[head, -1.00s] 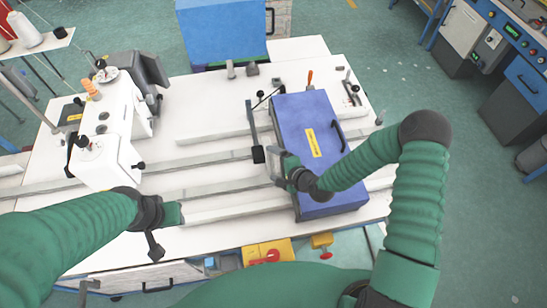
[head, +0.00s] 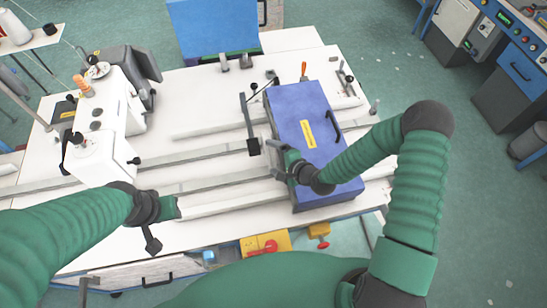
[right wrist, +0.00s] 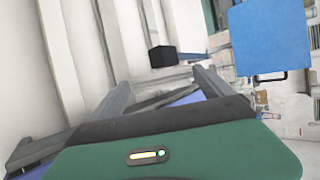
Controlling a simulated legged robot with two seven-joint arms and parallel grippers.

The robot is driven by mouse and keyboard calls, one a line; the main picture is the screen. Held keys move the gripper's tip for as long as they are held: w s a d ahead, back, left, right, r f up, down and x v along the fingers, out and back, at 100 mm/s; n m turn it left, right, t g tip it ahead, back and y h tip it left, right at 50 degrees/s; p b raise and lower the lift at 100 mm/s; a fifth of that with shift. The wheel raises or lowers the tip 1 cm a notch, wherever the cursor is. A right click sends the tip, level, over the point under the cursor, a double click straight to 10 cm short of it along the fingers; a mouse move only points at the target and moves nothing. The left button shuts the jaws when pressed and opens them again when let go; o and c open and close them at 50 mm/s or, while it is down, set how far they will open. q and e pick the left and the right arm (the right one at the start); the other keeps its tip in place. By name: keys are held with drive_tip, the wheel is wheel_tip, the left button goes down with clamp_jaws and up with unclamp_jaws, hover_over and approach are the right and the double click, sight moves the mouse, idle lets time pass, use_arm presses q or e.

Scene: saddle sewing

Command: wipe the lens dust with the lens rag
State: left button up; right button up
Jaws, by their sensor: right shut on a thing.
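My right gripper (head: 274,159) is over the left edge of the blue box, close to the small black block on an upright arm (head: 253,146). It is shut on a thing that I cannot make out. In the right wrist view its two grey fingers (right wrist: 160,90) are spread, and the black block (right wrist: 163,56) shows beyond them. I cannot pick out the lens, its dust or the lens rag in either view. My left gripper (head: 168,208) is over the front left of the white table; its jaws are too unclear to read.
A blue box with a yellow label (head: 318,180) stands on the white table (head: 215,95), beside grey rails (head: 215,180). A white sewing machine (head: 110,110) stands at the left. A blue cabinet (head: 210,25) is behind. Red and yellow switches (head: 265,243) are at the front edge.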

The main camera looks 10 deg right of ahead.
wheel_tip(320, 180, up, 14)
drive_tip(key=p, duration=1.1)
drive_tip(key=shift+f, duration=0.1)
